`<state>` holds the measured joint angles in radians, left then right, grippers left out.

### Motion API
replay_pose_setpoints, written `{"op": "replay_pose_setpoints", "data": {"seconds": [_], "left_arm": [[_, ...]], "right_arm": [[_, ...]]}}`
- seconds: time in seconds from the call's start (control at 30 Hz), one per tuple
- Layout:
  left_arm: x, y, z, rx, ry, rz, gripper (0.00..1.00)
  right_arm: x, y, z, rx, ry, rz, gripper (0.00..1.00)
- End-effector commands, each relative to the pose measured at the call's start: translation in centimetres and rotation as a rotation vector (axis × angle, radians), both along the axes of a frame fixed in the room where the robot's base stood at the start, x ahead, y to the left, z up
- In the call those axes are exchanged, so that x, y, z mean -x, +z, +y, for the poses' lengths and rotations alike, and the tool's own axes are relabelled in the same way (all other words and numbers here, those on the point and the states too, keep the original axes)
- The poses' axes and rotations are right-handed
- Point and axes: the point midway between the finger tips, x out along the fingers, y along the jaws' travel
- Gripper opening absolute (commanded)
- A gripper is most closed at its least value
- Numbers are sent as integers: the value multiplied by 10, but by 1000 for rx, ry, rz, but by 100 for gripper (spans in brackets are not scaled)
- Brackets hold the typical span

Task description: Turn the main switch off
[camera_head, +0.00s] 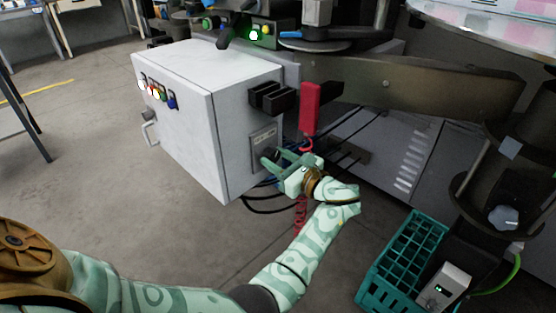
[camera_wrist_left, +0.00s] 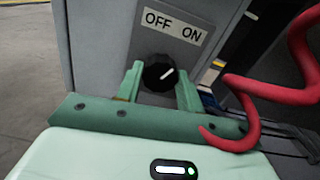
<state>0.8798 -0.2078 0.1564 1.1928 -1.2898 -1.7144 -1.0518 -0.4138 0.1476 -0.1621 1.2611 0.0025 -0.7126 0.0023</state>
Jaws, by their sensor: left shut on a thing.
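The main switch is a black round knob (camera_wrist_left: 159,73) on a grey plate below a label (camera_wrist_left: 174,24) reading OFF at left and ON at right. The white mark on the knob points up and to the right, toward ON. In the head view the switch plate (camera_head: 263,136) is on the side of a light grey cabinet (camera_head: 200,90). My left gripper (camera_head: 274,160) is at this plate, its fingers on both sides of the knob and shut on it. In the left wrist view the green fingers (camera_wrist_left: 160,82) flank the knob. My right gripper is not in view.
A red coiled cord (camera_wrist_left: 275,92) hangs close to the right of my left gripper. A red block (camera_head: 310,108) and dark bars (camera_head: 272,97) stick out above it. A teal crate (camera_head: 404,250) stands on the floor at right. Open floor lies left of the cabinet.

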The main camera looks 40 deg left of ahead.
Motion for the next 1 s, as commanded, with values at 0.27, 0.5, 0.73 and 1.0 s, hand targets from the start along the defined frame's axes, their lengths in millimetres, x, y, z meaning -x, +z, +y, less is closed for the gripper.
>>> {"op": "replay_pose_setpoints", "data": {"seconds": [0.27, 0.5, 0.73, 1.0], "left_arm": [[-1, -3, -1, 22, -1, -260, 15], [-1, -3, -1, 41, -1, -488, 15], [-1, -4, -1, 58, -1, -705, 15], [-1, -4, -1, 77, -1, -950, 15]], "right_arm": [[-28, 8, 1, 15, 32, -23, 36], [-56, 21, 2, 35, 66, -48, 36], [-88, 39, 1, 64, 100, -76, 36], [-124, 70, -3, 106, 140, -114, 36]]}}
